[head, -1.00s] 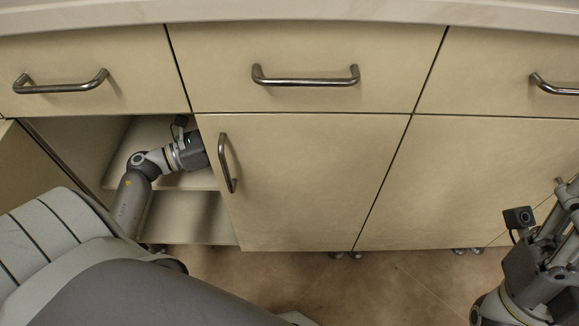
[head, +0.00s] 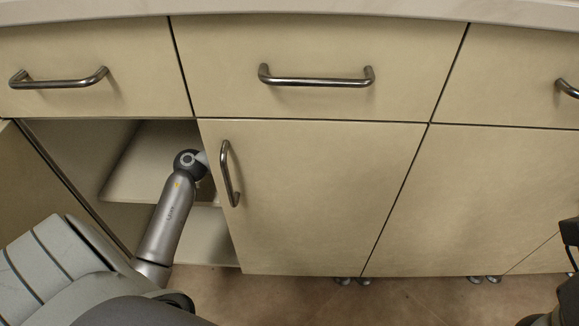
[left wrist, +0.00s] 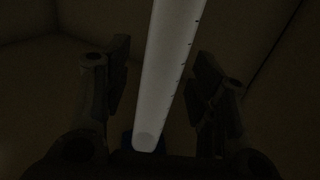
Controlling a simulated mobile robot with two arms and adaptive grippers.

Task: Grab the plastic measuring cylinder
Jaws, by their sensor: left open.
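The plastic measuring cylinder (left wrist: 168,75) shows in the dark left wrist view as a pale, translucent tube with tick marks along its right edge. It runs from the top of the picture to a rounded end near a dark blue part low in the middle. My left gripper (left wrist: 162,60) is open, with one finger on each side of the tube and a visible gap on both sides. I cannot tell how deep the tube lies between the fingers. In the head view my left arm reaches into the open cabinet, and its gripper and the cylinder are hidden behind the closed door.
The open cabinet has a shelf (head: 140,175) at the left. A closed door (head: 310,190) with a vertical handle (head: 229,173) stands right beside my left arm. Closed drawers (head: 300,50) run above. The floor (head: 300,300) in front shows free room.

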